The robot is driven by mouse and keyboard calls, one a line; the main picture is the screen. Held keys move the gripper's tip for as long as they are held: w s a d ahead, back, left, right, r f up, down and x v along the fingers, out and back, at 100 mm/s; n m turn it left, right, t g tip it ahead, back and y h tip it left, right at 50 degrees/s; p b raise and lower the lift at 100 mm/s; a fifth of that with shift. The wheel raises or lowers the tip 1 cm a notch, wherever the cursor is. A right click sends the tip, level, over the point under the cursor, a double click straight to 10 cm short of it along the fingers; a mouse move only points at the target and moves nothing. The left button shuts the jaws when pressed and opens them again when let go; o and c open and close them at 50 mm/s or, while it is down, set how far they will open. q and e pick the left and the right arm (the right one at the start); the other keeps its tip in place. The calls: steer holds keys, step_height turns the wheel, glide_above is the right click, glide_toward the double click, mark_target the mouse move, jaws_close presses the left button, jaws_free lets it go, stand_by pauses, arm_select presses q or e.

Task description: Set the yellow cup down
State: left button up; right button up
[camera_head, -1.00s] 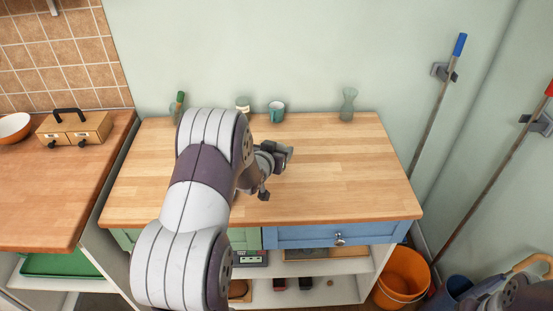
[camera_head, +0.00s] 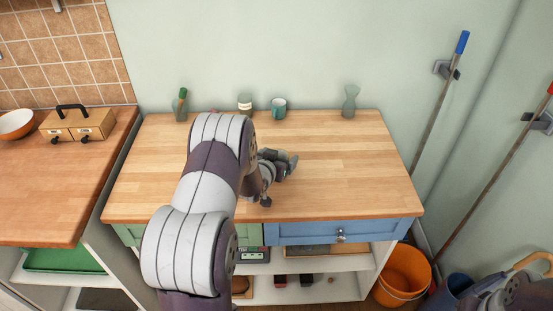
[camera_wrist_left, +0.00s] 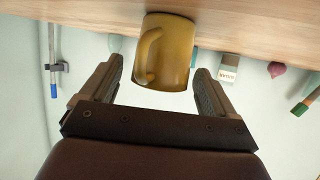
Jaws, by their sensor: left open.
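The yellow cup (camera_wrist_left: 166,50) shows in the left wrist view, which is turned upside down. It stands upright with its base on the wooden worktop (camera_wrist_left: 75,8), its handle to the left in the picture. My left gripper (camera_wrist_left: 158,72) is open, with one finger on each side of the cup and small gaps visible beside it. In the head view my left gripper (camera_head: 276,180) is low over the middle of the worktop (camera_head: 340,180), and my arm hides the cup. Part of my right arm shows at the bottom right; its jaws are not clear.
Along the back stand a glass with a green item (camera_head: 181,105), a labelled jar (camera_head: 245,105), a teal mug (camera_head: 279,108) and a glass vase (camera_head: 349,102). The worktop's right half is clear. An orange bucket (camera_head: 403,278) stands on the floor at right.

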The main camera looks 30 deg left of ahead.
arm_select(q)
steer(key=v, duration=1.2)
steer(key=s+d+m+g+h, duration=0.2)
steer(key=s+d+g, duration=1)
steer(key=s+d, duration=0.3)
steer(key=shift+s+b, duration=0.3)
steer(key=shift+s, duration=0.4)
steer(key=shift+d+r, duration=0.2)
